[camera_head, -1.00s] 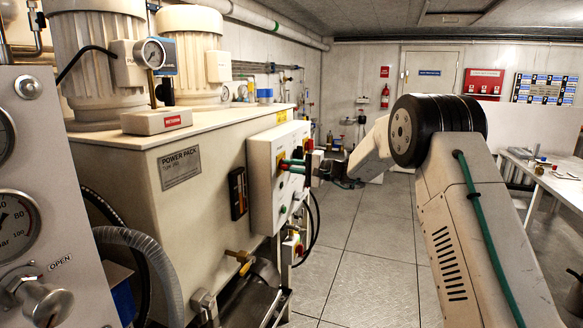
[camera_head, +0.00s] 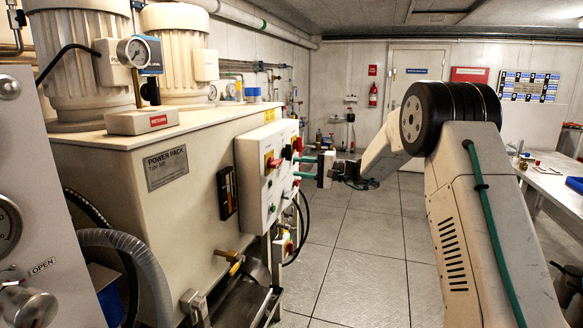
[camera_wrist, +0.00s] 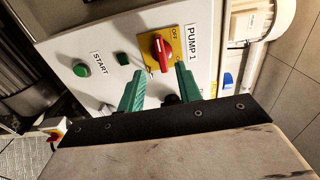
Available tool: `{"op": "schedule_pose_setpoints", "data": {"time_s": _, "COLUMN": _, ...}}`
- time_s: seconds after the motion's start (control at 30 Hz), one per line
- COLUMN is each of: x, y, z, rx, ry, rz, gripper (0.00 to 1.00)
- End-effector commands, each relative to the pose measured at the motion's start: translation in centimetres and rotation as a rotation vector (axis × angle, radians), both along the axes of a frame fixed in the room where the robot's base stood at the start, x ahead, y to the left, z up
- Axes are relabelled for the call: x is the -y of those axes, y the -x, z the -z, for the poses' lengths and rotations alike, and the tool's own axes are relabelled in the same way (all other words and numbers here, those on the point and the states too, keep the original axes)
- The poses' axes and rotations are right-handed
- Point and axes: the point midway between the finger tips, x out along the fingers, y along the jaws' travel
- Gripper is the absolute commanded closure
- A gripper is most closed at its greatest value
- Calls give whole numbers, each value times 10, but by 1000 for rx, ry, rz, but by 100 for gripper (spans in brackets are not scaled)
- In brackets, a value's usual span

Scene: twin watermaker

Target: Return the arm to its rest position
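My gripper (camera_head: 298,167) has two green fingers and sits just right of the front of the white control box (camera_head: 246,182). In the wrist view the fingers (camera_wrist: 160,84) are spread apart with nothing between them, so it is open. Beyond them is the panel face with a red rotary switch (camera_wrist: 161,46) on a yellow plate labelled PUMP 1, and a green START button (camera_wrist: 81,69). The switch also shows in the head view (camera_head: 273,162). The fingertips look clear of the switch. My arm bends from the right foreground toward the box.
The beige power pack (camera_head: 165,205) fills the left side, with a grey hose (camera_head: 140,262) in front. A table (camera_head: 552,184) stands at the right. Floor (camera_head: 360,240) between them is open.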

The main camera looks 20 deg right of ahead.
Motion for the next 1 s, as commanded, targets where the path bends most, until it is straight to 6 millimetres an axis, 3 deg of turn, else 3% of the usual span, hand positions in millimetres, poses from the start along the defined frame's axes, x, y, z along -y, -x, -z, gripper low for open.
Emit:
{"op": "schedule_pose_setpoints", "data": {"time_s": 0.57, "x": 4, "y": 3, "z": 0, "rx": -19, "ry": -13, "rz": 0, "gripper": 65}}
{"op": "schedule_pose_setpoints", "data": {"time_s": 0.67, "x": -1, "y": 11, "z": 17, "rx": -97, "ry": 2, "rz": -31, "gripper": 65}}
{"op": "schedule_pose_setpoints", "data": {"time_s": 0.8, "x": -14, "y": 47, "z": 55, "rx": -255, "ry": 69, "rz": -111, "gripper": 65}}
{"op": "schedule_pose_setpoints", "data": {"time_s": 1.0, "x": -45, "y": 137, "z": 65, "rx": -454, "ry": 268, "rz": -261, "gripper": 65}}
